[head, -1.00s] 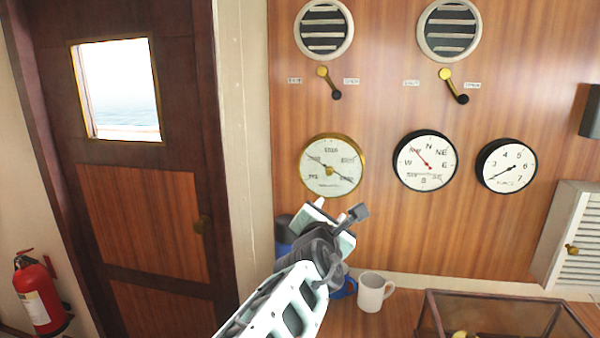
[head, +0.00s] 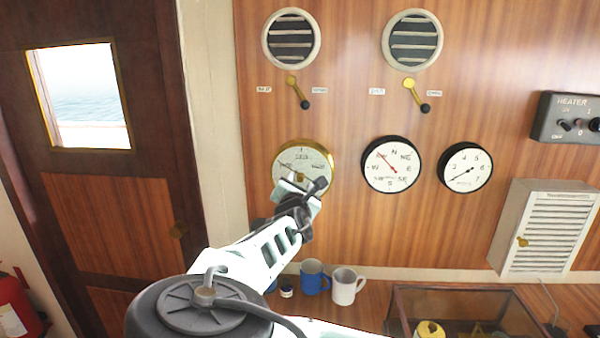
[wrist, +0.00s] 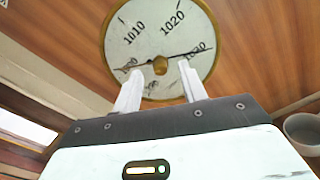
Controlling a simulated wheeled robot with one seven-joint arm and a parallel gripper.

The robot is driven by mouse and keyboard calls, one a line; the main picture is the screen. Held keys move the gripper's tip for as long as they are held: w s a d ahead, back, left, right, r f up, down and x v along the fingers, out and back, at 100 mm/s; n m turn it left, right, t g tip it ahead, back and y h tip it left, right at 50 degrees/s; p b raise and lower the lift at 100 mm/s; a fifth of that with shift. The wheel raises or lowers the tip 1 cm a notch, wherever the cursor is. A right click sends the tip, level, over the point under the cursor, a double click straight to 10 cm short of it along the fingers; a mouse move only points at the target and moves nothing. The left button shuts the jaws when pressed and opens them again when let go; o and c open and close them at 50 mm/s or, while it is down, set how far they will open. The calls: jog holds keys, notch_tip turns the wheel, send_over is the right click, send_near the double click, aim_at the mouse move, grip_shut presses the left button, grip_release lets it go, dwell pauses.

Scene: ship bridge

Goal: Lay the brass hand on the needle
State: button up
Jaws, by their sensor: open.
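The barometer (head: 316,152) is a round white dial with a brass rim on the wood wall, partly hidden by my gripper in the head view. In the wrist view its face (wrist: 150,42) shows 1010, 1020 and a partly covered 1030. A thin dark needle (wrist: 200,52) points right, towards 1030. A small brass hub (wrist: 160,66) sits at the dial's centre. I cannot clearly tell a separate brass hand from the needle. My gripper (wrist: 161,76) is open and empty, its pale fingers in front of the lower dial, either side of the hub. Contact cannot be told.
A compass dial (head: 391,164) and a third dial (head: 465,167) hang to the right. Below stand a blue mug (head: 312,277), a white mug (head: 346,286) and a glass case (head: 480,296). A wall heater panel (head: 568,117) is far right.

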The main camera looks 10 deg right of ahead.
aim_at(301, 178)
jog(key=shift+p+x, duration=0.4)
jog(key=shift+x, duration=0.8)
grip_shut()
jog(key=shift+f+m+b, duration=0.2)
jog(key=shift+m+b, duration=0.1)
jog(key=shift+b, duration=0.3)
